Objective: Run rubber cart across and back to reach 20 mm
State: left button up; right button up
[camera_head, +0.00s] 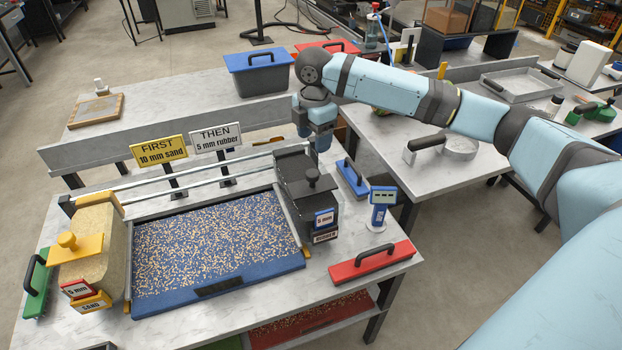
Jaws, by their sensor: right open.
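The tray is covered with blue granules mixed with tan specks. The sand cart (97,258), with a yellow knob, stands at the tray's left end, labelled "5 mm" and "SAND". My right gripper (320,145) is open and empty, pointing down behind the rubber cart, apart from its knob. A blue gauge (382,197) stands right of the cart; its reading is too small to tell. My left gripper is not in view.
Signs read "FIRST 10 mm sand" (159,148) and "THEN 5 mm rubber" (215,138) behind the rails (190,173). A lidded bin (262,77) stands behind.

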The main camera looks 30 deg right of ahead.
aim_at(313, 172)
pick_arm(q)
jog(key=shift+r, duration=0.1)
pick_arm(e)
notch_tip(313, 172, down, 13)
dwell(0.4)
grip_shut()
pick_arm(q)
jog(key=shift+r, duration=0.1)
pick_arm(e)
jog(key=shift+a, duration=0.15)
